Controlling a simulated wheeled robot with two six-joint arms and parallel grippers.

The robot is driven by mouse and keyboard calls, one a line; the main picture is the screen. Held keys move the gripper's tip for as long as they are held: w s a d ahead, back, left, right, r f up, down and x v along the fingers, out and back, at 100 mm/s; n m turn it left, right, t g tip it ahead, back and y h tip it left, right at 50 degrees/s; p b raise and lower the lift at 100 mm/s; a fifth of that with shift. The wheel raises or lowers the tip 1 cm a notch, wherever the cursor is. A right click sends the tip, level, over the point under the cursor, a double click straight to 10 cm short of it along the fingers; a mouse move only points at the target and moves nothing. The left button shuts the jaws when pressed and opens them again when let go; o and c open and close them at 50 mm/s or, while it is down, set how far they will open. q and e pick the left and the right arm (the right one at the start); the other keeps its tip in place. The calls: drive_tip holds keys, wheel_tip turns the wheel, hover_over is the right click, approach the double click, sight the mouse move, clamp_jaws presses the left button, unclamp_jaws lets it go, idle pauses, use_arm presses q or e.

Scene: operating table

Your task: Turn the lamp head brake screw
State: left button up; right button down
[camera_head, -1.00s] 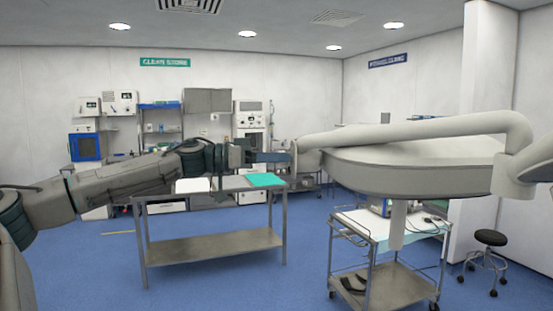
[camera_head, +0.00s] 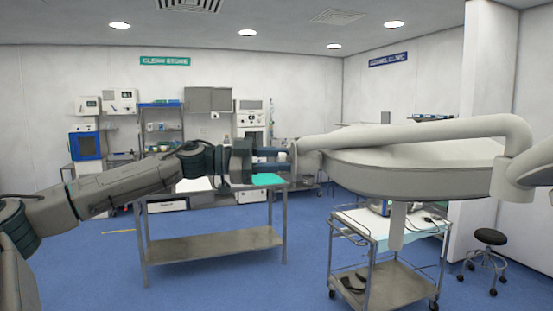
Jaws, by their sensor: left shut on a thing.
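The large surgical lamp head (camera_head: 410,172) hangs on the right, pale grey, with a handle post (camera_head: 397,220) pointing down below it. Its curved tubular yoke (camera_head: 420,133) runs over the top and meets a round joint housing (camera_head: 308,157) at the left end. My left gripper (camera_head: 284,158) reaches in from the left, its two dark blue fingers one above the other at the left side of this joint. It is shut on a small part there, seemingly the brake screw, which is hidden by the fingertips. My right gripper is not in view.
A steel table (camera_head: 215,246) with a green cloth (camera_head: 268,180) stands behind and below my left arm. A steel trolley (camera_head: 385,275) stands under the lamp, and a black stool (camera_head: 490,237) is at the right. The blue floor (camera_head: 200,285) in front is clear.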

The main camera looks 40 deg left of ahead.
use_arm(q)
drive_tip(key=shift+w+a+f+m+b, duration=0.1)
drive_tip(key=shift+m+b, duration=0.35)
drive_tip(key=shift+m, duration=4.7)
drive_tip(key=shift+s+d+f+m+b, duration=0.15)
drive_tip(key=shift+m+b, duration=0.25)
drive_tip(key=shift+m, duration=4.8)
drive_tip(key=shift+w+a+f+m+b, duration=0.15)
drive_tip(key=shift+m+b, duration=0.3)
drive_tip(key=shift+m, duration=4.7)
drive_tip(key=o, duration=1)
